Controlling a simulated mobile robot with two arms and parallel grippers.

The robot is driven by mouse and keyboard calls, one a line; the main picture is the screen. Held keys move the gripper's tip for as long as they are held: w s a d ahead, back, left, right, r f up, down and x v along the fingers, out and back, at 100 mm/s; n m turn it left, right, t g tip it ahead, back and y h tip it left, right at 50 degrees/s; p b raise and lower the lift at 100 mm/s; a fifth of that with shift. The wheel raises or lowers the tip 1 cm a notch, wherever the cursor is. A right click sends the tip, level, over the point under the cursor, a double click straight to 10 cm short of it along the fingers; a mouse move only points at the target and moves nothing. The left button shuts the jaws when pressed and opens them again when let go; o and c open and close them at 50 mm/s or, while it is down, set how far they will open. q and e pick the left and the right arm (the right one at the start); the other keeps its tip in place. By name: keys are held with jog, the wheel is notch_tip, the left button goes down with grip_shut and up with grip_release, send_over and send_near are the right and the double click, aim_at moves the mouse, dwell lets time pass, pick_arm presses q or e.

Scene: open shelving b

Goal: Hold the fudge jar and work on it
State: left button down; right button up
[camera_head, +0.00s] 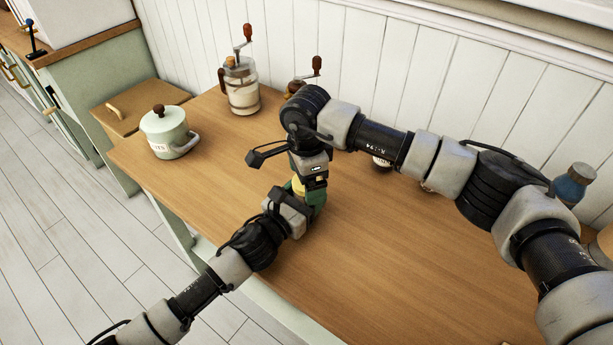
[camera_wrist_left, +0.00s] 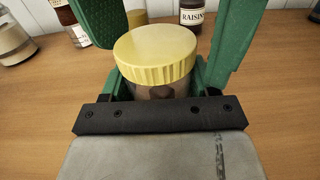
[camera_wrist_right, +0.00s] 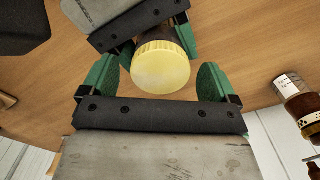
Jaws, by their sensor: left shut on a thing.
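The fudge jar has a ribbed yellow lid and a brown body; I take it to be the yellow-lidded jar (camera_wrist_left: 155,55) in the left wrist view. My left gripper (camera_wrist_left: 160,90) is shut around the jar's body below the lid. My right gripper (camera_wrist_right: 160,80) comes from above, its green fingers on either side of the lid (camera_wrist_right: 160,66). Small gaps show between these fingers and the lid, so it is open. In the head view the jar (camera_head: 298,187) is mostly hidden by both grippers. The jar's label is hidden.
A raisin jar (camera_wrist_left: 193,14) stands behind the fudge jar. The table's front is clear.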

jog(key=shift+r, duration=2.25)
jog(key=shift+c, duration=0.3)
jog(key=shift+r+n, duration=0.65)
jog(key=shift+n, duration=0.45)
notch_tip(320, 180, up, 2)
jog(key=n, duration=0.4)
jog(key=shift+r+n, duration=0.1)
jog(key=shift+n, duration=0.2)
jog(key=shift+f, duration=4.05)
